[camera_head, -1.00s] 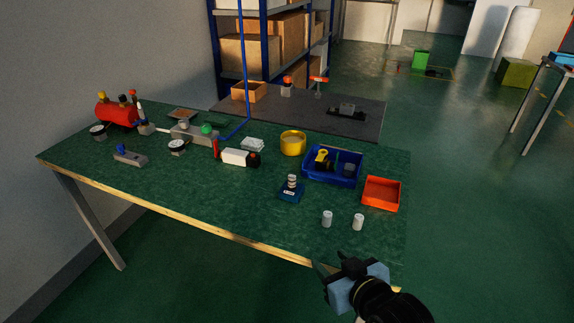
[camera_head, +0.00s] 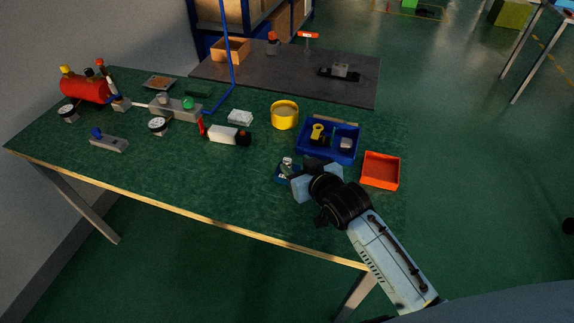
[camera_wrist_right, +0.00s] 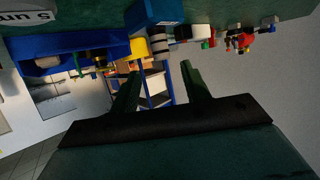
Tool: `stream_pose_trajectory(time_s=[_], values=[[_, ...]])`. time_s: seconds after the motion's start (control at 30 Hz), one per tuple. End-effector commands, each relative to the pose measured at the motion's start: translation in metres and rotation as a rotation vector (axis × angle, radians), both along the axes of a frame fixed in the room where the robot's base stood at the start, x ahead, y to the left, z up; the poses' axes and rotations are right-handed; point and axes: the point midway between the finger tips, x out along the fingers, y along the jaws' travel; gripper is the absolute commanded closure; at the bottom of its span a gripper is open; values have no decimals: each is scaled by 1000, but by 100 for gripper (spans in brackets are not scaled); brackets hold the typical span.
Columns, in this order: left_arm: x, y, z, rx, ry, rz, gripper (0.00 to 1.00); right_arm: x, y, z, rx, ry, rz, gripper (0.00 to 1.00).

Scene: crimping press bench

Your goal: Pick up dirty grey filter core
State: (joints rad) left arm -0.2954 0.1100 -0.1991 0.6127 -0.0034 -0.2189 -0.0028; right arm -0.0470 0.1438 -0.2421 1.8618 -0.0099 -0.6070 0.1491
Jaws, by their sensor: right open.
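A small grey banded cylinder, which looks like the filter core (camera_head: 287,164), stands upright on a blue base (camera_head: 283,176) with a white label. In the right wrist view, which is upside down, the banded core (camera_wrist_right: 160,46) hangs from the blue base (camera_wrist_right: 155,14). My right gripper (camera_head: 303,178) is just right of the base in the head view and partly covers it. In the wrist view its two fingers (camera_wrist_right: 161,70) are apart and empty, with the core lined up beyond the gap. My left gripper is not in view.
A blue tray (camera_head: 308,154) with small parts and an orange-red open bin (camera_head: 380,170) stand close behind and right of my gripper. A yellow round container (camera_head: 284,115) and a white-and-black part (camera_head: 224,135) lie farther back.

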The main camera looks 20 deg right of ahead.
Motion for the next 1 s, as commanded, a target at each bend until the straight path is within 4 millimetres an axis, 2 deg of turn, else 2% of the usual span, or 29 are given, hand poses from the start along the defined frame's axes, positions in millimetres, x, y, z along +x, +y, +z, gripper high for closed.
stream_pose_trajectory(time_s=[0.17, 0.37, 0.5, 0.77, 1.0], values=[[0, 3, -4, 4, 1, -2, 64, 10, 3, -6, 0, 0, 0, 53], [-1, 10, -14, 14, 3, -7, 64, 33, 11, -24, 1, 0, 0, 53], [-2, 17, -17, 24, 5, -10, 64, 46, 13, -29, 0, 0, 0, 53], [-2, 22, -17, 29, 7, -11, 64, 49, 14, -29, 0, 0, 1, 53], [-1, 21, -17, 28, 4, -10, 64, 49, 14, -29, 0, 0, 0, 82]])
